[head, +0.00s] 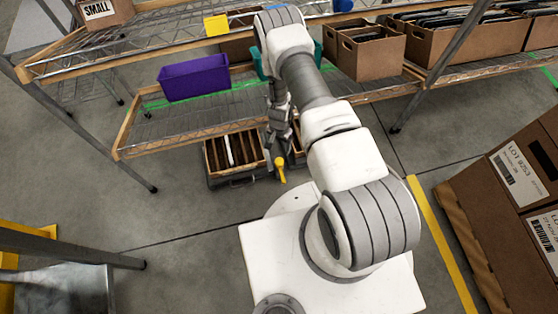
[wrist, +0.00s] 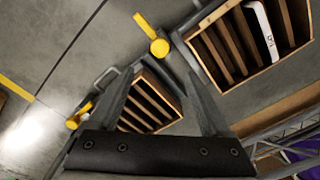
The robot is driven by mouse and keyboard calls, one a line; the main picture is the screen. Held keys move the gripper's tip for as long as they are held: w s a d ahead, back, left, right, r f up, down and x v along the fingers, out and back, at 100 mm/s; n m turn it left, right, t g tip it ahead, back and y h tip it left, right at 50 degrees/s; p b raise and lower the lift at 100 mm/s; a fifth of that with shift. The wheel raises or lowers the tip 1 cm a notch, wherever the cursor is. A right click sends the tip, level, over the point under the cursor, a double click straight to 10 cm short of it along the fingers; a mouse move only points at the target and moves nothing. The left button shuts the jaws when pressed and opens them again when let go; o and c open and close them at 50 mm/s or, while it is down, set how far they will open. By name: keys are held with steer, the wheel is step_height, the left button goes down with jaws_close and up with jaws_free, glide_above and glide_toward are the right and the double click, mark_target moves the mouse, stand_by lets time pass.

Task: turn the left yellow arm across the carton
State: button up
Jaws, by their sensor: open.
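A slotted wooden carton (head: 211,160) with a white item in it sits in a dark frame below the shelf. It also shows at the upper right of the wrist view (wrist: 238,84). A yellow arm (head: 280,168) stands out beside this carton, and shows at top centre in the wrist view (wrist: 152,33). A second slotted carton (wrist: 161,120) shows between my fingers in the wrist view, with another yellow arm (wrist: 81,115) at its left. In the head view my arm mostly hides it. My gripper (wrist: 160,78) is open and empty, apart from both yellow arms.
A wire shelf (head: 150,140) with a purple bin (head: 195,78) overhangs the cartons' back. Brown boxes (head: 365,52) stand on the shelving to the right. Large labelled cartons (head: 510,190) stand at the far right. The floor (head: 180,215) in front is clear.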

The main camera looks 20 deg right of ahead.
mark_target(279, 161)
step_height(279, 161, down, 15)
steer(key=b, duration=0.5)
steer(key=shift+r, duration=0.2)
jaws_close()
